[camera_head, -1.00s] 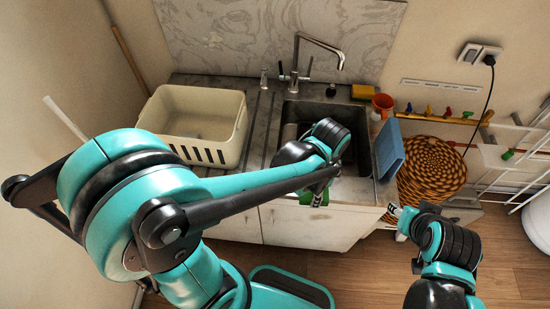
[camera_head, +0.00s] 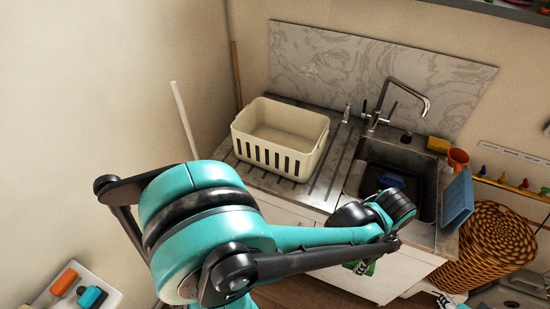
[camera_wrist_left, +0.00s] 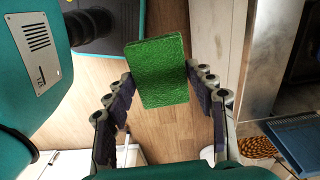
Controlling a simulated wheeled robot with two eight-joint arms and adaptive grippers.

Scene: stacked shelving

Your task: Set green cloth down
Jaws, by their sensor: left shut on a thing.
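The green cloth (camera_wrist_left: 158,72) is a folded, rectangular block in the left wrist view. My left gripper (camera_wrist_left: 160,80) is shut on it, with a finger at each side. Wooden floor shows below and around the cloth. In the head view only a small green part of the cloth (camera_head: 366,267) shows under my left wrist, in front of the white cabinet; my arm hides the rest. Only a small part of my right gripper (camera_head: 446,300) shows at the bottom edge, and its jaws cannot be made out.
A cream basket (camera_head: 281,140) stands on the counter left of the sink (camera_head: 428,160). A blue panel (camera_head: 456,202) and an orange cup (camera_head: 458,157) are at the sink's right. A woven basket (camera_head: 497,238) stands on the right. A light surface (camera_head: 100,292) with orange and teal items is bottom left.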

